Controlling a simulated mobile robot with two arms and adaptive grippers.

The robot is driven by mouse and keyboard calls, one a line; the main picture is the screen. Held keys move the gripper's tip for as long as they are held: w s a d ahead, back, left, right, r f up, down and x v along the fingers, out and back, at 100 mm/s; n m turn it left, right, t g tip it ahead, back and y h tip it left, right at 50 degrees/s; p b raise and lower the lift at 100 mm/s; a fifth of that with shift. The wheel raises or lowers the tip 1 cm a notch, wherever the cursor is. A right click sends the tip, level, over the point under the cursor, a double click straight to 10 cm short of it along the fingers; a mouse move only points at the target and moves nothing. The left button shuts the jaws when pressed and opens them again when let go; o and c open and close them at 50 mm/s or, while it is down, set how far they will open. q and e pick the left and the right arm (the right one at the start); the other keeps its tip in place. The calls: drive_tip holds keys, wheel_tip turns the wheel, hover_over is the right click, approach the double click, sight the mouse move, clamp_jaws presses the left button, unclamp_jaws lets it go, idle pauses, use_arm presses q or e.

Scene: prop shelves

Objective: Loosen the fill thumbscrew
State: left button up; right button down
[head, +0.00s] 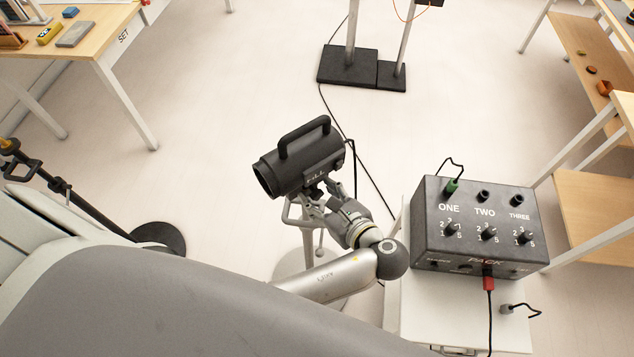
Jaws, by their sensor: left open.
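The fill lamp (300,160) is a black cylinder with a top handle, marked FILL on its side. It sits on a stand in the middle of the head view, its front facing lower left. My left gripper (322,194) is just under the lamp's rear, by the bracket where the lamp meets its stand. Its fingers are open around or beside that joint; I cannot tell which. The fill thumbscrew cannot be made out and is probably hidden by the fingers or bracket. My right gripper is not in view.
A black power pack (478,235) with knobs and plugs sits on a white stand (410,310) right of my left arm. A cable runs across the floor behind the lamp. Tables stand at upper left and right. Another stand's black base (348,66) is at the top.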

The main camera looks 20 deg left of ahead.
use_arm(q)
drive_tip(key=shift+s+d+r, duration=0.1)
drive_tip(key=shift+s+d, duration=0.05)
drive_tip(key=shift+s, duration=0.05)
drive_tip(key=shift+c, duration=0.8)
drive_tip(key=c, duration=0.9)
drive_tip(key=shift+s+n+t+h, duration=0.1)
drive_tip(key=shift+n+t+h, duration=0.2)
drive_tip(key=shift+n+t, duration=0.6)
drive_tip(key=shift+s+a+n+t, duration=0.15)
drive_tip(key=shift+n+t, duration=0.55)
drive_tip(key=shift+n, duration=0.7)
